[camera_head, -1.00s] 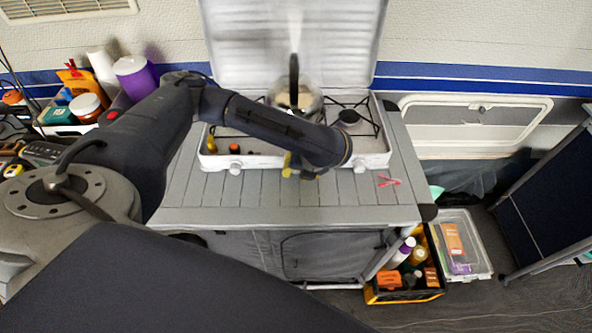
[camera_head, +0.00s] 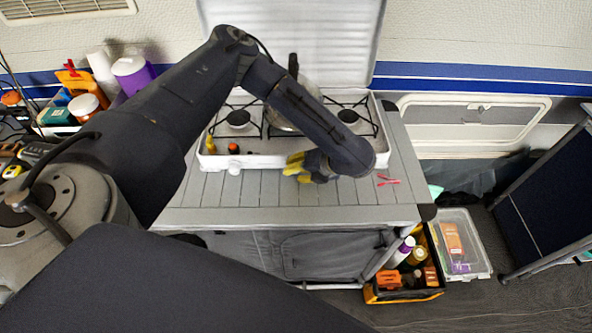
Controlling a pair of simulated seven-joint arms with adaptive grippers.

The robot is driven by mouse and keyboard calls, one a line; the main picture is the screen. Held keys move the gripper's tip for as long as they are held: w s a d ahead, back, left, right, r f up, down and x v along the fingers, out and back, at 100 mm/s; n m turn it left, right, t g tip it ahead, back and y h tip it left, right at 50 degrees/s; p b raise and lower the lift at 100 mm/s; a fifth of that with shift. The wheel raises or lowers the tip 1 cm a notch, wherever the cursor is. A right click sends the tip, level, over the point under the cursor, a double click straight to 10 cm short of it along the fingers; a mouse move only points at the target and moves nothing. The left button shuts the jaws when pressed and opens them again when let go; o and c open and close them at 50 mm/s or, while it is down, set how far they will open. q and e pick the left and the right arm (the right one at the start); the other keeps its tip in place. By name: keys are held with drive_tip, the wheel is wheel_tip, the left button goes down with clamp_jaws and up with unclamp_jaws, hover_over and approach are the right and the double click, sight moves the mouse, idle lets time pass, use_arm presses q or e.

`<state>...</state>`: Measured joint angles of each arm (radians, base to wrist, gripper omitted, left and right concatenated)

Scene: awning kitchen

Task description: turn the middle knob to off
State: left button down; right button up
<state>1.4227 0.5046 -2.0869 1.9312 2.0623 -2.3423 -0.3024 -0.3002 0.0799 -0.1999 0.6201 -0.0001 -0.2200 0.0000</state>
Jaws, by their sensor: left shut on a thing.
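The white camping stove (camera_head: 213,160) stands on the slatted grey table, its lid raised behind it. Its left knob (camera_head: 234,168) shows on the front panel. The middle knob is hidden behind my left gripper, so I cannot see which way it points. The right knob is hidden behind my left arm. My left gripper (camera_head: 296,168), with yellow fingers, is at the middle of the stove's front panel and is shut on what must be the middle knob. My right gripper is not in view.
A kettle (camera_head: 283,122) sits on the stove, partly behind my arm. A lighter (camera_head: 211,143) and a small orange-topped item (camera_head: 233,148) are at its left. Red clips (camera_head: 387,180) lie on the table (camera_head: 255,215). A crate (camera_head: 405,296) stands on the floor at the right.

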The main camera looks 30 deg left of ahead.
use_arm(q)
drive_tip(key=shift+w, duration=0.1)
drive_tip(key=c, duration=1.3)
unclamp_jaws()
drive_tip(key=shift+o, duration=0.9)
drive_tip(key=shift+s+f+h, duration=0.1)
drive_tip(key=shift+s+h, duration=0.1)
drive_tip(key=shift+h, duration=0.2)
drive_tip(key=shift+a+n+t+h, duration=0.15)
drive_tip(key=shift+n+t+h, duration=0.35)
drive_tip(key=shift+t+h, duration=0.95)
drive_tip(key=shift+h, duration=0.65)
drive_tip(key=shift+t+h, duration=0.25)
drive_tip(key=shift+h, duration=0.05)
